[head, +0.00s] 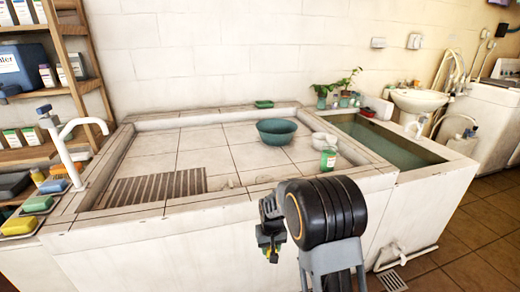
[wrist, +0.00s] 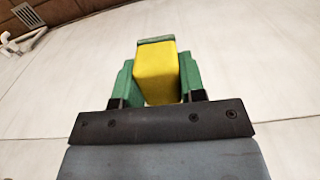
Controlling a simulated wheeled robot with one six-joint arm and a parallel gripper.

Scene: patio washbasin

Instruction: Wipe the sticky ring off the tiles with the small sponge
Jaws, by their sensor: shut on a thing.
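My gripper (wrist: 156,80) is shut on a small yellow sponge (wrist: 156,72) with a green layer at its far end; green fingers press both sides. In the head view my gripper (head: 270,252) hangs in front of the tiled basin's front wall, below its rim, and the sponge is hard to make out there. The pale tiles (head: 197,140) of the shallow basin lie beyond my arm. Small pale marks (head: 230,183) show near the basin's front edge, but I cannot tell a sticky ring.
A teal bowl (head: 277,131), white bowls (head: 322,141) and a green-labelled tub (head: 328,160) stand at the right. A slatted grate (head: 157,188) lies front left. More sponges (head: 37,203) sit by the tap (head: 62,150). A water-filled trough (head: 385,146) is at the right.

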